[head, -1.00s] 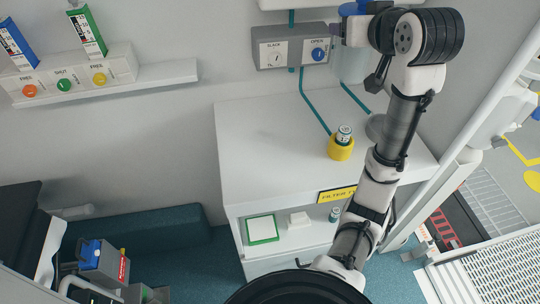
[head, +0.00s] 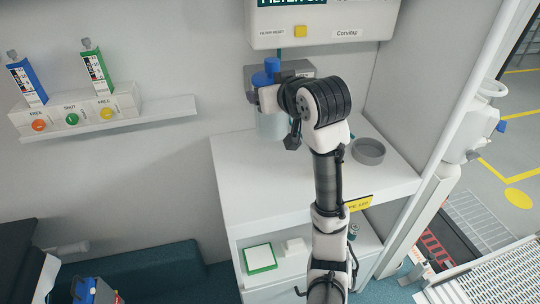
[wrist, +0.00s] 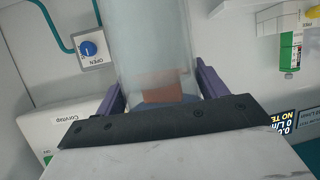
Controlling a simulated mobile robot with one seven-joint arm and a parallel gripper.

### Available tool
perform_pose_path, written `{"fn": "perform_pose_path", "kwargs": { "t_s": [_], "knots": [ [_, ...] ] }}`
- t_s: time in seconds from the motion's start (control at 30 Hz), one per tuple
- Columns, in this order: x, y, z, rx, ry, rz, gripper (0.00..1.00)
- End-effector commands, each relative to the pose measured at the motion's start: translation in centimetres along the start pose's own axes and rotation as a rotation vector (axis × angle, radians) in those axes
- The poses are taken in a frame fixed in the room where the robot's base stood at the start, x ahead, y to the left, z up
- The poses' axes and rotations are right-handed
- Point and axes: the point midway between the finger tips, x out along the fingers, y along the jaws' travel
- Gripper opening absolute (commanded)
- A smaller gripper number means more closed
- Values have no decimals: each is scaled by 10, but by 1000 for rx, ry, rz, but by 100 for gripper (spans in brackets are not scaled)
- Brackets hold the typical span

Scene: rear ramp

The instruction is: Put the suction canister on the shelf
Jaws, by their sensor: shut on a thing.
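The suction canister (head: 272,124) is a clear cylinder with blue caps on top. My gripper (wrist: 158,84) is shut on it, with a purple finger on either side in the wrist view, where the clear canister body (wrist: 150,35) fills the middle. In the head view the canister is upright in front of the grey wall panel, above the white cabinet top (head: 245,170), partly hidden by my wrist; I cannot tell its exact height. A white wall shelf (head: 160,112) is at the left. The cabinet also has an open lower shelf (head: 285,262).
A grey round holder (head: 368,152) sits on the cabinet top at the right. The wall shelf carries a block with a blue box (head: 27,82) and a green box (head: 97,68); its right end is bare. A white wall unit (head: 322,25) hangs above the canister.

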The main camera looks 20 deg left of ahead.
Motion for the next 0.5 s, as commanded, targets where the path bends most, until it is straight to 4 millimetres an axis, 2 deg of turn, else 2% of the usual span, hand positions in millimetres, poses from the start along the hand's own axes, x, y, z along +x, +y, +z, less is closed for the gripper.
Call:
{"fn": "perform_pose_path", "kwargs": {
  "t_s": [0.03, 0.3, 0.5],
  "knots": [
    [4, 0, 11, 4, -3, -1, 43],
    [26, -1, 66, 5, -2, 0, 43],
    [40, -1, 98, 3, -1, 0, 43]
  ]
}}
